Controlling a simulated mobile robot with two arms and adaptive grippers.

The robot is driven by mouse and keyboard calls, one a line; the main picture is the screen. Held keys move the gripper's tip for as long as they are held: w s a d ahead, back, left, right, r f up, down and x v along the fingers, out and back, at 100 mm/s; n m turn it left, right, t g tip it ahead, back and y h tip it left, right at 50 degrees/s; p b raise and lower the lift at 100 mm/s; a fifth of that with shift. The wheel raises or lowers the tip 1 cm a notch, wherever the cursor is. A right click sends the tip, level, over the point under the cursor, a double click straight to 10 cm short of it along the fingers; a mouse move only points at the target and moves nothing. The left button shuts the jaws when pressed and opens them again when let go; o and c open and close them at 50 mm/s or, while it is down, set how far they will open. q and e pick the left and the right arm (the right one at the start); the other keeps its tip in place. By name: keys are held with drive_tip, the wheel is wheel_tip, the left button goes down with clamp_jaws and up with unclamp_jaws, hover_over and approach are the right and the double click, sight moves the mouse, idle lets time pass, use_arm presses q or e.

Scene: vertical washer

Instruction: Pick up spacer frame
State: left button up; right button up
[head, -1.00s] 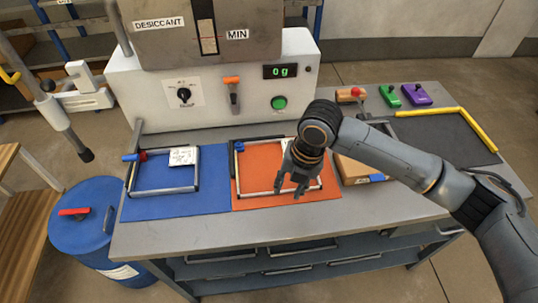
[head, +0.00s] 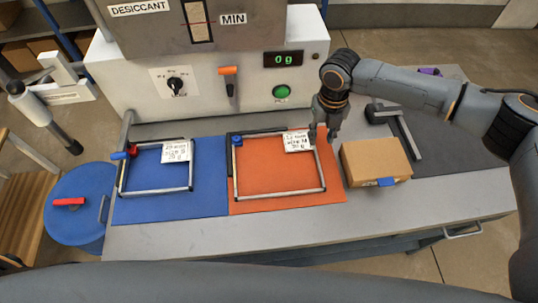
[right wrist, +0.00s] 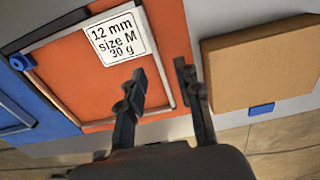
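One rectangular metal spacer frame (head: 278,194) lies flat on the orange mat (head: 270,175). It has a blue corner piece and a white label (head: 297,141) reading 12 mm, size M, 30 g. Another spacer frame (head: 157,190) lies on the blue mat (head: 210,200), with a red and blue corner and its own label. My right gripper (head: 322,140) is at the orange-mat frame's right side. In the right wrist view the open gripper (right wrist: 160,75) has a finger on each side of that frame's right bar. Contact cannot be told. My left gripper is out of view.
A cardboard box (head: 375,160) with a blue tab stands just right of the orange mat. The desiccant machine (head: 205,85) stands behind, its display reading 0 g. A dark grey mat (head: 440,150) lies at right, and a blue drum (head: 75,215) stands at left.

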sight(316, 152)
drive_tip(key=shift+s+a+f+p, duration=0.1)
drive_tip(key=shift+s+f+p, duration=0.1)
drive_tip(key=shift+f+p, duration=0.25)
drive_tip(key=shift+s+a+f+p, duration=0.15)
drive_tip(key=shift+f+p, duration=0.1)
drive_tip(key=shift+f, duration=0.35)
wheel_tip(316, 152, down, 3)
drive_tip(key=shift+f+p, duration=0.15)
drive_tip(key=shift+p, duration=0.2)
drive_tip(key=shift+f, duration=0.1)
drive_tip(key=c, duration=0.7)
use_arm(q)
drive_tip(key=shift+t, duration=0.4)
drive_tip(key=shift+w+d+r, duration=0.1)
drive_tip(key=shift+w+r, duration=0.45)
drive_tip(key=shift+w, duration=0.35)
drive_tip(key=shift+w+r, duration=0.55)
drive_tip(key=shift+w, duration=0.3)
use_arm(e)
clamp_jaws()
